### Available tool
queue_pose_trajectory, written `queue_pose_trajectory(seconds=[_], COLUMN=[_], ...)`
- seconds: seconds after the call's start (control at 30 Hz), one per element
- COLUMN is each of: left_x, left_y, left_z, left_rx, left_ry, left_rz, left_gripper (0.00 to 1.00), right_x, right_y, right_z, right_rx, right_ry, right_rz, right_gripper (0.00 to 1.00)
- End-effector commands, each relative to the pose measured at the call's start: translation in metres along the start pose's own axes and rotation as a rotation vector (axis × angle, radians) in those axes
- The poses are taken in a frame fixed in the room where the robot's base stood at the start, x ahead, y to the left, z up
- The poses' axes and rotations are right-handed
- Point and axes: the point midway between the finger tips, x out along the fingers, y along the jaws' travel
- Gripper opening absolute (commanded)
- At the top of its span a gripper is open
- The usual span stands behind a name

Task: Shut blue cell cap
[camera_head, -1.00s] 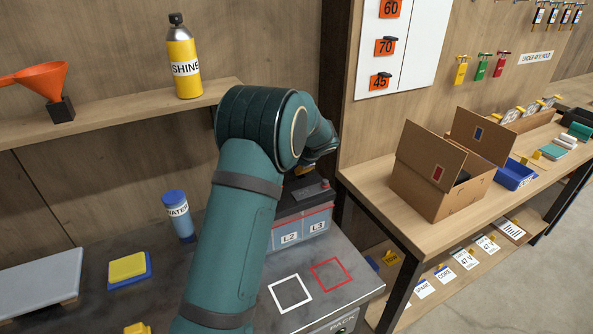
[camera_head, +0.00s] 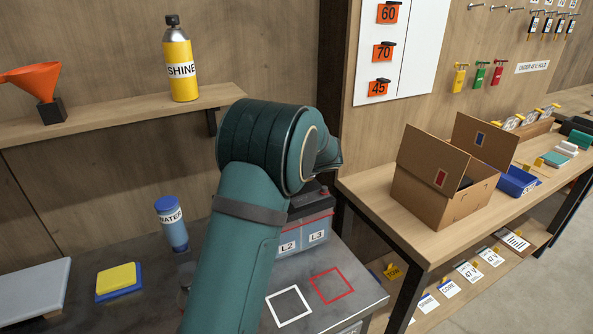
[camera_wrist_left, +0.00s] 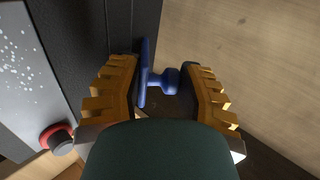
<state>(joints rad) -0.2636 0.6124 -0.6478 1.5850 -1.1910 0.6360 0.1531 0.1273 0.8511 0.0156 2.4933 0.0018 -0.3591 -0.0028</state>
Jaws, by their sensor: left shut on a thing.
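A blue cap (camera_wrist_left: 160,80) with a flat disc and a narrower stem shows between the orange fingers of my left gripper (camera_wrist_left: 168,90) in the left wrist view. The gripper is shut on it. In the head view my left arm hides the gripper and the cap. The dark grey battery (camera_head: 304,232) stands on the bench behind my arm, with labels L2 and L3 on its front and a red line near its top. Its cell openings are hidden by the arm. I cannot tell whether the cap touches the battery. My right gripper is not in view.
A blue WATER bottle (camera_head: 173,222) and a yellow-and-blue pad (camera_head: 119,281) stand left of my arm. A shelf (camera_head: 120,117) holds a SHINE bottle (camera_head: 181,62) and an orange funnel (camera_head: 35,78). An open cardboard box (camera_head: 437,195) sits on the right bench.

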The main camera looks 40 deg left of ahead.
Motion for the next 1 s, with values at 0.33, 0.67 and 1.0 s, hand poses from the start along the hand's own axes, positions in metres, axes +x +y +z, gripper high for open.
queue_pose_trajectory(seconds=[0.33, 0.67, 1.0], left_x=[0.001, 0.000, -0.021], left_y=[-0.001, 0.000, -0.001], left_z=[0.001, 0.000, -0.001], left_rx=[0.000, 0.000, -0.002], left_ry=[-0.002, 0.000, 0.004], left_rz=[-0.001, -0.001, -0.001], left_gripper=[0.02, 0.62, 0.62], right_x=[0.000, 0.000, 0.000], right_y=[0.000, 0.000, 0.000], right_z=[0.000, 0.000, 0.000], right_rx=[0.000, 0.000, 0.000], right_ry=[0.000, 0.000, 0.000], right_rz=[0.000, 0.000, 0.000], right_gripper=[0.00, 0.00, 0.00])
